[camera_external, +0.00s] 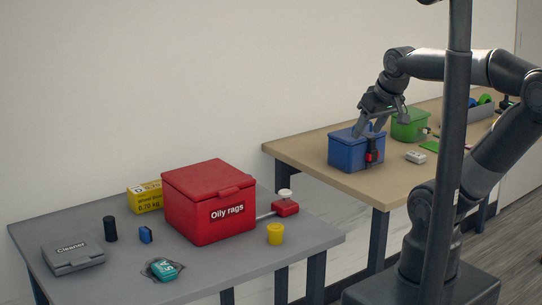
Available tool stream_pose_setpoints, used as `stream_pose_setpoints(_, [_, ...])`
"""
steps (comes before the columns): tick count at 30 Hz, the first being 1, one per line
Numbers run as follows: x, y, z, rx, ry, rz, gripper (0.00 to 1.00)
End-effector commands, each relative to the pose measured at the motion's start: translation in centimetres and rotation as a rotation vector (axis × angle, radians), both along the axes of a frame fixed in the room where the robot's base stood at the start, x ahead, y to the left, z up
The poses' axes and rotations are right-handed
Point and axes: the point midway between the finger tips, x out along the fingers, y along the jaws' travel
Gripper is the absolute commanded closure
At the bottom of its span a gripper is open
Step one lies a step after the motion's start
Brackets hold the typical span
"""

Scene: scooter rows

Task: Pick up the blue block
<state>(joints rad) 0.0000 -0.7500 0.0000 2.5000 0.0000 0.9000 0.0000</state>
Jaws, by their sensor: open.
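A small blue block (145,235) stands on the grey table, between a black cylinder and the red box. My gripper (370,129) is far from it, over at the wooden table. There it points down at the top of a larger blue box (345,153). The gripper is open. Its fingertips are at the box's top, and I cannot tell whether they touch it or reach inside. Nothing shows between the fingers.
The grey table (105,215) also holds a red "Oily rags" box (208,202), yellow carton (146,197), grey Cleaner case (73,256), black cylinder (110,229), teal item (166,269) and yellow cup (275,234). A green box (408,126) stands behind the larger blue box. A gap separates the tables.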

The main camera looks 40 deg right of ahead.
Motion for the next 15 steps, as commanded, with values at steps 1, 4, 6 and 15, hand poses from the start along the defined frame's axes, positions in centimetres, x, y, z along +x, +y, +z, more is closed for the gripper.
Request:
stream_pose_setpoints(1, [0.0, 0.0, 0.0, 0.0, 0.0, 0.0, 0.5])
stream_pose_setpoints(4, [0.0, 0.0, 0.0, 0.0, 0.0, 0.0, 0.53])
stream_pose_setpoints(6, [0.0, 0.0, 0.0, 0.0, 0.0, 0.0, 0.53])
stream_pose_setpoints(15, [0.1, 0.0, 4.2, 0.0, -0.006, 0.0, 0.53])
